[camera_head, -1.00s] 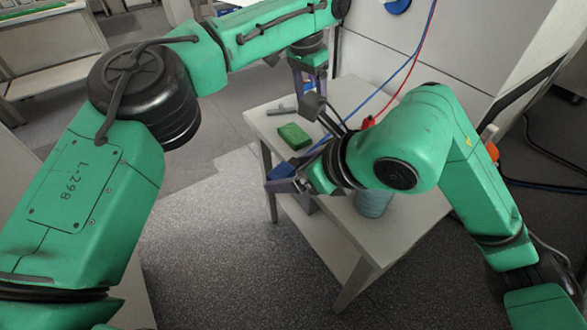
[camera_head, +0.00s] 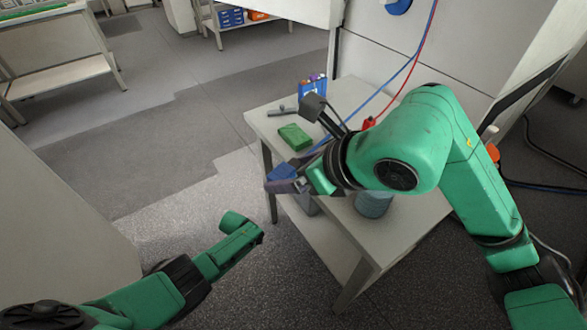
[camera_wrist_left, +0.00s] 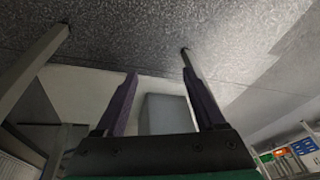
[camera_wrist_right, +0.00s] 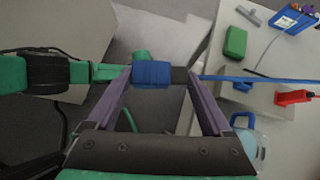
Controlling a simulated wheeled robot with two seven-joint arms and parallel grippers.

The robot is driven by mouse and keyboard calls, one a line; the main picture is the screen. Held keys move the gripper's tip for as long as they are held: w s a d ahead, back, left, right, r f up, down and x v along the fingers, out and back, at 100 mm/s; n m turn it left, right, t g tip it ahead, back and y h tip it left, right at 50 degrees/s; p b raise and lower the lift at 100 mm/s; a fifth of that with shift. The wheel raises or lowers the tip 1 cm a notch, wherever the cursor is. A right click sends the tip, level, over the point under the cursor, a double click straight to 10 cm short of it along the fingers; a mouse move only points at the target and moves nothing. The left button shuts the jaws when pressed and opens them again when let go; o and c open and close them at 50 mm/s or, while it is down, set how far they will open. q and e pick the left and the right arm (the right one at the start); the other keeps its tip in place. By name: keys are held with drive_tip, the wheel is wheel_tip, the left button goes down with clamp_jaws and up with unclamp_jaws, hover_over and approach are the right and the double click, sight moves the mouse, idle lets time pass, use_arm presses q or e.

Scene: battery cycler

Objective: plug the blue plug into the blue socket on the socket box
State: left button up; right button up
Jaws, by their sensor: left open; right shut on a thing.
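The blue plug (camera_head: 283,172) is clamped between the fingertips of my right gripper (camera_head: 288,185), off the table's left edge. The right wrist view shows the plug (camera_wrist_right: 152,74) across the jaws, with a blue cable (camera_wrist_right: 225,78) running right.
The table (camera_head: 410,225) also holds a green block (camera_head: 294,137), a grey tool (camera_head: 281,111), a red plug (camera_head: 369,123) and a blue-grey container (camera_head: 373,204). A panel (camera_head: 385,50) stands behind. Floor left of the table is clear.

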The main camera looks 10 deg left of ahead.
drive_tip(key=shift+s, duration=0.15)
use_arm(q)
drive_tip(key=s+f, duration=0.4)
drive_tip(key=s, duration=0.8)
drive_tip(key=s+a+f+n+g, duration=0.1)
drive_tip(key=s+f, duration=0.3)
drive_tip(key=s, duration=0.8)
drive_tip(key=s+a+f+n+g, duration=0.1)
drive_tip(key=s+f, duration=0.3)
drive_tip(key=s, duration=0.9)
drive_tip(key=shift+f, duration=0.4)
use_arm(e)
drive_tip(key=d+f+m+t+h, duration=0.1)
drive_tip(key=d+f+m, duration=0.2)
drive_tip(key=d, duration=0.8)
drive_tip(key=w+d+f+m+t+h, duration=0.1)
drive_tip(key=d+f, duration=0.5)
drive_tip(key=d, duration=0.6)
drive_tip(key=shift+w+d+m+t+h, duration=0.3)
drive_tip(key=shift+m+t+h, duration=0.35)
drive_tip(key=shift+m, duration=0.35)
drive_tip(key=shift+a+r, duration=0.1)
